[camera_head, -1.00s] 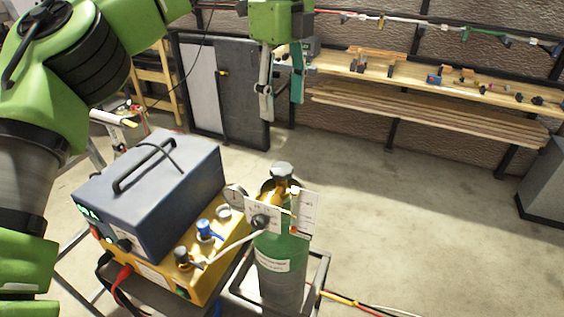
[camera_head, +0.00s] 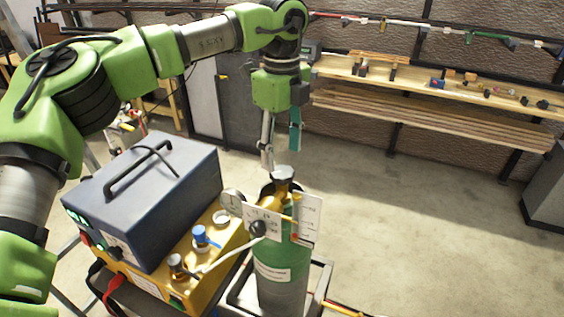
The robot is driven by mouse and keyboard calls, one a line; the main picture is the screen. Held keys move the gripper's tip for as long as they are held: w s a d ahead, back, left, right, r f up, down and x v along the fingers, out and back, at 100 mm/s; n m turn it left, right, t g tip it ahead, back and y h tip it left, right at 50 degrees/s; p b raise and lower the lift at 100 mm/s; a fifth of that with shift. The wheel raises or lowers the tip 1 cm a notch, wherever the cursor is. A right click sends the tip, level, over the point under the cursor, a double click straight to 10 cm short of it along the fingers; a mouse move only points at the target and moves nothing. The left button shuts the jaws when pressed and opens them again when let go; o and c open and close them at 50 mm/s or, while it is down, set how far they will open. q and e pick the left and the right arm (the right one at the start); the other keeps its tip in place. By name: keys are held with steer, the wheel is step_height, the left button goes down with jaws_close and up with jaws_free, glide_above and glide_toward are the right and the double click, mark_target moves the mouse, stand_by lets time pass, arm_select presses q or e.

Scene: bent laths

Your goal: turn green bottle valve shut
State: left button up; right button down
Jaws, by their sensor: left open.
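The green gas bottle (camera_head: 286,262) stands upright in a metal frame at the lower middle. My right gripper does not show.
A wooden workbench (camera_head: 440,92) runs along the back wall.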

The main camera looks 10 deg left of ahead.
mark_target(282, 171)
arm_select(q)
steer(key=shift+f+p, duration=0.45)
steer(key=shift+f, duration=1.85)
steer(key=c, duration=1.1)
